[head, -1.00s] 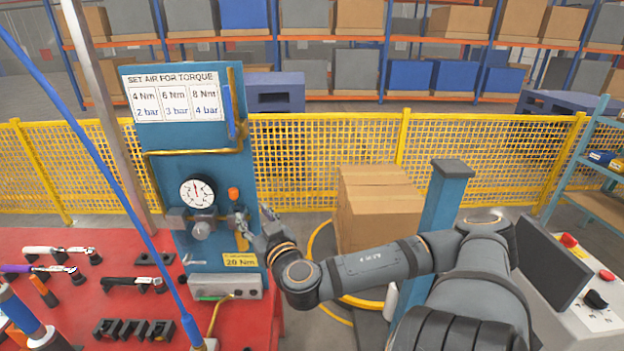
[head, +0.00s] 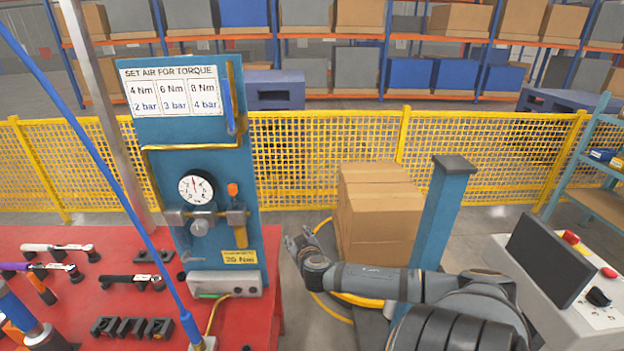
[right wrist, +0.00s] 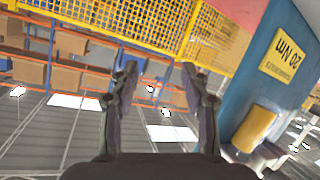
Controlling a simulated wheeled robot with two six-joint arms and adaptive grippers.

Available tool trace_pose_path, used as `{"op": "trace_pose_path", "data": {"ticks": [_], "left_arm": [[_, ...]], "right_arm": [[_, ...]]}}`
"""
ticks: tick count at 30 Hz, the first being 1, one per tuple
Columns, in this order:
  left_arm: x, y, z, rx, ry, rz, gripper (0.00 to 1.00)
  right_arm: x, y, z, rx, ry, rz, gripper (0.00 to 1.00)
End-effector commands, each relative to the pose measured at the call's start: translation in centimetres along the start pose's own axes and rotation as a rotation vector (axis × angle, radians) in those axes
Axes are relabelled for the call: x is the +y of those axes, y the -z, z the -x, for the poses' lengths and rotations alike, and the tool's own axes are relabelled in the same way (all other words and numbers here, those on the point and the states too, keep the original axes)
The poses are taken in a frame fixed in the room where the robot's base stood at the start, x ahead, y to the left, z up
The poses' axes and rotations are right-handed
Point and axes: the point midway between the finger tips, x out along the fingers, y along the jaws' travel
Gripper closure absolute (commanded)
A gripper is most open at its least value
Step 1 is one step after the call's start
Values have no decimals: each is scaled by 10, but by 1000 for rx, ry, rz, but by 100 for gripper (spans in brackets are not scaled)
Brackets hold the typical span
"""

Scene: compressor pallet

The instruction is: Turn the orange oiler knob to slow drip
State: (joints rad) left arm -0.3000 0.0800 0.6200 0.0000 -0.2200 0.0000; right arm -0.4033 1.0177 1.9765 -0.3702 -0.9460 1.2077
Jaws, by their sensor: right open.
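The orange oiler knob (head: 233,189) sits on top of the oiler at the right side of the blue panel (head: 180,110), above a grey body and a yellow bowl (head: 241,236). My right gripper (head: 294,240) is open and empty, to the right of the panel and apart from it, lower than the knob. In the right wrist view its two fingers (right wrist: 158,85) stand apart with nothing between them. There the panel edge, the yellow label (right wrist: 287,55) and the yellow bowl (right wrist: 254,128) lie to the right, while the knob does not show. My left gripper is not in view.
A pressure gauge (head: 196,188) and regulator knob (head: 200,228) are left of the oiler. The red table (head: 60,240) holds several tools. Stacked cardboard boxes (head: 380,215) and a blue post (head: 443,212) stand to the right. A yellow mesh fence (head: 320,155) runs behind.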

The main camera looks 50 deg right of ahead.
Motion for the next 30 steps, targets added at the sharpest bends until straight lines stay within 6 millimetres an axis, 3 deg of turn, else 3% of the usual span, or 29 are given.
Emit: {"op": "trace_pose_path", "data": {"ticks": [6, 12, 18, 30], "left_arm": [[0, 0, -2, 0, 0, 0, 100], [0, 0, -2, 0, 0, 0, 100], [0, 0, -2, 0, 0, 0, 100], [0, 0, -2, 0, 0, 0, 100]], "right_arm": [[9, -48, -17, -86, -14, 34, 53], [14, -78, -24, -139, -16, 57, 53], [15, -89, -27, -158, -16, 66, 53], [15, -88, -27, -158, -16, 67, 53]]}}
